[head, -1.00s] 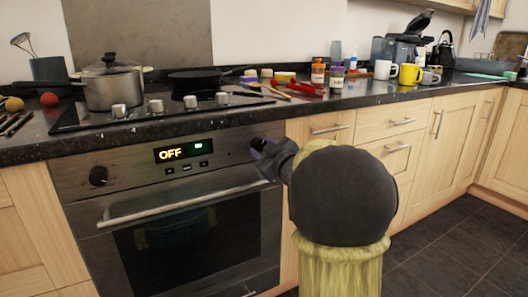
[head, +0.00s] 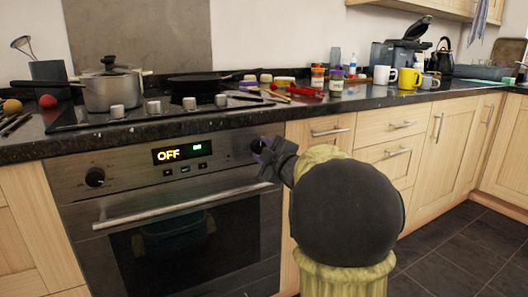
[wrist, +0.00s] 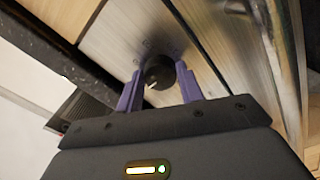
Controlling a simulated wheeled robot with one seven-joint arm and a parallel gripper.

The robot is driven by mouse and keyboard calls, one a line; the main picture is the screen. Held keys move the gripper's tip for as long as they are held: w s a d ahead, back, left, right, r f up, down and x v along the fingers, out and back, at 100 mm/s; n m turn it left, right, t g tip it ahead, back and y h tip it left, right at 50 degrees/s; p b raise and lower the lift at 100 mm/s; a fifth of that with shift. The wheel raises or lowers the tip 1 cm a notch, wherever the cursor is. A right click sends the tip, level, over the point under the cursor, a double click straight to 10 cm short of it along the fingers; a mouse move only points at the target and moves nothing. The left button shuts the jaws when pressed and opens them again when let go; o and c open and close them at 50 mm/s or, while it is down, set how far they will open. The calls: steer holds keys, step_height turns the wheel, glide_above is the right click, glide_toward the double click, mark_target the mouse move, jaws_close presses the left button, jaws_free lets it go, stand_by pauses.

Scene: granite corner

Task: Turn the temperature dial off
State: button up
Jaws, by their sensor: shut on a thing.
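The temperature dial is a round black knob (wrist: 158,74) on the right end of the oven's front panel (head: 222,150). In the wrist view my gripper (wrist: 160,88) has its two purple fingers on either side of the dial, shut on it. A pale pointer mark shows on the dial. In the head view my gripper (head: 261,153) is at the panel's right end and mostly hides the dial. The oven display (head: 180,153) reads OFF in yellow, with small green characters beside it.
Another black knob (head: 95,177) is on the panel's left. The oven door handle (head: 180,207) runs below the panel. A pot (head: 112,92) and a black pan (head: 200,80) stand on the hob above. Mugs and jars crowd the counter to the right.

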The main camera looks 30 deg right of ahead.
steer(key=shift+f, duration=0.2)
steer(key=o, duration=1)
steer(key=shift+r, duration=0.1)
steer(key=shift+s, duration=0.15)
steer(key=s+p, duration=0.1)
steer(key=s, duration=0.4)
steer(key=s+p, duration=0.2)
steer(key=s, duration=0.4)
steer(key=s+p, duration=0.2)
steer(key=s, duration=0.4)
steer(key=shift+s+d, duration=0.1)
steer(key=shift+d, duration=0.15)
